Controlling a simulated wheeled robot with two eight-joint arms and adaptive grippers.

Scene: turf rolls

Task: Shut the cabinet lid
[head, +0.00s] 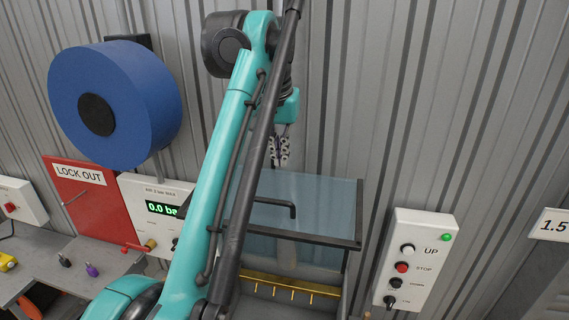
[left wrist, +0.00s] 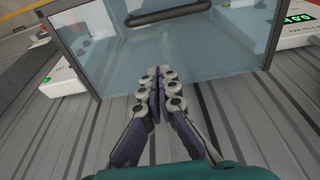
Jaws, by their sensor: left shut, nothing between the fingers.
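The cabinet lid (head: 325,205) is a clear glass panel with a dark frame and a dark bar handle (head: 275,204). It stands raised at a slant, with the cabinet's inside showing below its front edge. My left gripper (head: 279,162) is shut and empty, at the lid's back edge by the wall. In the left wrist view the gripper's fingertips (left wrist: 158,72) overlap the glass of the lid (left wrist: 225,45), with the handle (left wrist: 168,14) beyond. I cannot tell whether they touch it. My left arm hides the lid's left part. My right gripper is not in view.
A brass rail with pegs (head: 290,287) runs inside the cabinet. A white UP/STOP/DOWN control box (head: 415,262) is to the right. A gauge panel (head: 158,206), a red lock-out board (head: 90,200) and a blue reel (head: 145,95) are to the left. Ribbed metal wall stands behind.

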